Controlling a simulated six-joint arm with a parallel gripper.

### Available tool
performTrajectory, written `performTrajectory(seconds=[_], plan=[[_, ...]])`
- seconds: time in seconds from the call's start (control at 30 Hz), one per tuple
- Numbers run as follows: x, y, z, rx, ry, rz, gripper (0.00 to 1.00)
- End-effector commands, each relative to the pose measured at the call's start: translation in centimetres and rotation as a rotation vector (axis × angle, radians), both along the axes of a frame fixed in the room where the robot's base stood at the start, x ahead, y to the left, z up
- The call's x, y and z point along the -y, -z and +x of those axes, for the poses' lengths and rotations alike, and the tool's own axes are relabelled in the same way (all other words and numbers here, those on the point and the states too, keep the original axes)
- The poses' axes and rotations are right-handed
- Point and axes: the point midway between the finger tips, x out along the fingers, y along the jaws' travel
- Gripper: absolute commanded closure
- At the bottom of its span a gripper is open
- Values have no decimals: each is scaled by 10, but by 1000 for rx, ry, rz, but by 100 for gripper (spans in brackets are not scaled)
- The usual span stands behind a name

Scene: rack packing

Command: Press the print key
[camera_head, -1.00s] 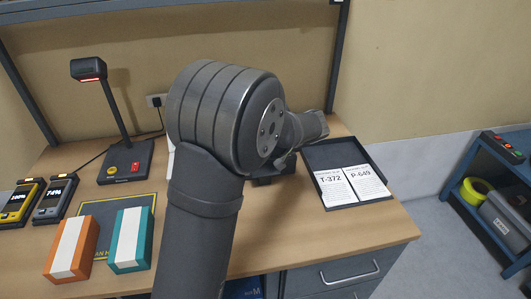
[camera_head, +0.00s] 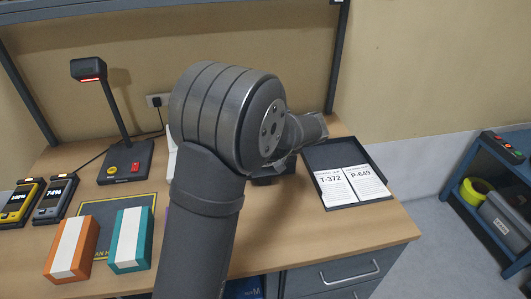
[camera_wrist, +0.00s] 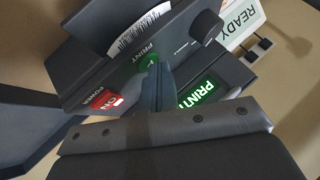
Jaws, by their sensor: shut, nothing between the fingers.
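In the wrist view the dark label printer (camera_wrist: 82,68) shows a green print key (camera_wrist: 147,59) beside the word PRINT. My gripper (camera_wrist: 154,70) is shut and empty. Its fingertips overlap the green key and hide part of it; I cannot tell whether they touch or press it. A green-lit display (camera_wrist: 203,90) reads PRINT, its end cut off by my gripper. A white barcoded label (camera_wrist: 138,34) lies at the printer's slot. In the head view my arm hides the fingertips and most of the printer.
A red ON power switch (camera_wrist: 106,99) sits near the key. A READY sign (camera_wrist: 243,22) stands beside the printer. In the head view, a black tray (camera_head: 338,157) holds two cards at the right. Orange (camera_head: 72,249) and teal (camera_head: 130,240) boxes stand front left, near a scanner stand (camera_head: 126,160).

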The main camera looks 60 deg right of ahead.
Motion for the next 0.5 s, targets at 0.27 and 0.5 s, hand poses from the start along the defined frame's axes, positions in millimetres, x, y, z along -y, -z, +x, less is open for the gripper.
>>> performTrajectory(seconds=[0.27,0.5], plan=[[0,0,0,-1,0,1,100],[0,-11,0,1,1,-1,100]])
